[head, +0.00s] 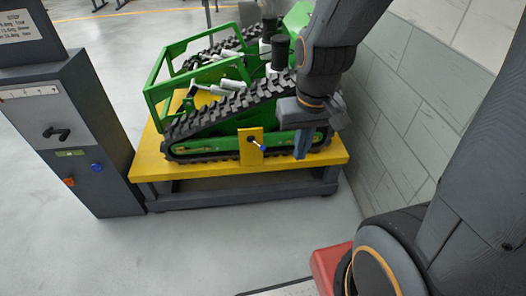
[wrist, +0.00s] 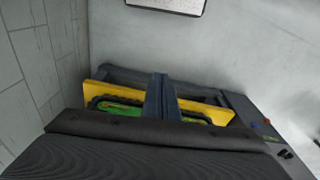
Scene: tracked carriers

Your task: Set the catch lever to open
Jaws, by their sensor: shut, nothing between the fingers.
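The catch lever (head: 257,144) appears to be the short pale handle with a blue tip, on a dark pivot in the yellow plate (head: 246,158) on the side of the green tracked carrier (head: 220,95). The handle slants down to the right. My gripper (head: 301,154) points down in front of the carrier's track, to the right of the plate and apart from the lever. Its blue-grey fingers are together and empty. In the wrist view my gripper (wrist: 161,98) hangs over the yellow bench top (wrist: 100,99), and the lever cannot be made out there.
The carrier stands on a yellow-topped bench (head: 285,165). A grey cabinet (head: 85,125) with a black handle (head: 57,133) and orange and blue knobs stands at left. A tiled wall (head: 395,110) is close on the right.

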